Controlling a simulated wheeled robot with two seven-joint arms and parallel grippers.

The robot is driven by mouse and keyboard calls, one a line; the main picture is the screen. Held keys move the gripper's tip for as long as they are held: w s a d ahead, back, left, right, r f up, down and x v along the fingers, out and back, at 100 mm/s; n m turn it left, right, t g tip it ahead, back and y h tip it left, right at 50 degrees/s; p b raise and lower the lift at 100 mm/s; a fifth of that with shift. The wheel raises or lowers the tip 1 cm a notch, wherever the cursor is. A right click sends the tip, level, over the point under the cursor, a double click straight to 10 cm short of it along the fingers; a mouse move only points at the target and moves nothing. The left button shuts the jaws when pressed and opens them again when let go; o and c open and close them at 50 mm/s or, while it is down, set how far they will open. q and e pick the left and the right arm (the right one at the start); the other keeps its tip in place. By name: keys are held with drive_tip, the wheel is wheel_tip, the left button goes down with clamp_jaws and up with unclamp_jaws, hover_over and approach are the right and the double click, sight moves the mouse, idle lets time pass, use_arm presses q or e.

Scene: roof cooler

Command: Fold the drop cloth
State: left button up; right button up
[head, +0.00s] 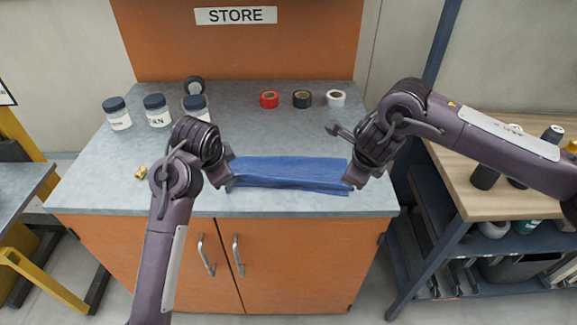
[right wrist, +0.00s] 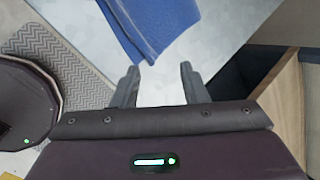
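The blue drop cloth (head: 289,174) lies on the grey counter as a long, narrow, folded strip running left to right. Its near edge looks a little uneven. It also shows at the top of the right wrist view (right wrist: 155,25), beyond the fingertips. My left gripper (head: 229,172) is at the cloth's left end and overlaps it; whether it is open or touching is hidden. My right gripper (head: 350,176) is at the cloth's right end. In the right wrist view its fingers (right wrist: 157,82) are apart, with no cloth between them.
The counter (head: 240,120) holds red (head: 269,99), black (head: 302,99) and white (head: 335,98) tape rolls at the back. Several dark-lidded jars (head: 157,112) stand at the left. A small brass item (head: 141,173) lies near the left edge. A wooden bench (head: 480,205) stands right.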

use_arm(q)
drive_tip(key=v, duration=0.4)
drive_tip(key=shift+s, duration=0.45)
use_arm(e)
drive_tip(key=v, duration=0.4)
drive_tip(key=shift+s, duration=0.4)
use_arm(q)
drive_tip(key=shift+c, duration=0.3)
use_arm(e)
drive_tip(key=shift+c, duration=0.3)
